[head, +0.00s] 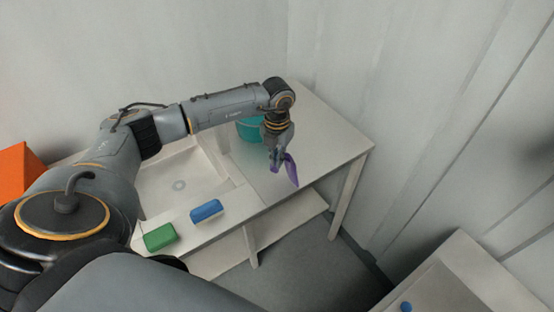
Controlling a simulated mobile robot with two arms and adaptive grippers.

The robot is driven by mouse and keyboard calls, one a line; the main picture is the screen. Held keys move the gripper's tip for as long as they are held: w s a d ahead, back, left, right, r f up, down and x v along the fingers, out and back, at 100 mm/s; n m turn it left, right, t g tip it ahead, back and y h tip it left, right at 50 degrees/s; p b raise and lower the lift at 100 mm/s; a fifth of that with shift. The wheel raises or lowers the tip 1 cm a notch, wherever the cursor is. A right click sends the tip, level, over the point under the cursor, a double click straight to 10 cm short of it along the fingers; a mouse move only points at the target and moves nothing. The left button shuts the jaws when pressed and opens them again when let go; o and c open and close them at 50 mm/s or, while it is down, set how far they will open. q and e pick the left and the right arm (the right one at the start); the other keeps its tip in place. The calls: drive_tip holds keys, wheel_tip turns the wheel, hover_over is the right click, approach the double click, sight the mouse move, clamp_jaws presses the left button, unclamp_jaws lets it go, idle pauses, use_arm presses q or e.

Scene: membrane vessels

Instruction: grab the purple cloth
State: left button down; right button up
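The purple cloth (291,169) hangs at the fingertips of my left gripper (276,160), over the right part of the white table (325,137). The fingers appear closed on the cloth, which droops down and to the right of them. Whether the cloth's lower end touches the table top cannot be told. My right gripper is not in view.
A teal bucket (249,130) stands behind my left wrist, partly hidden. A blue sponge (206,210) and a green sponge (160,237) lie along the table's front edge by a sink basin (172,188). An orange object (17,170) is at the left. Another white surface (462,272) is at lower right with a small blue item (406,306).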

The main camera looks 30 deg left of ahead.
use_arm(q)
wheel_tip(320, 180, up, 7)
drive_tip(key=p, duration=0.3)
drive_tip(key=shift+r, duration=0.2)
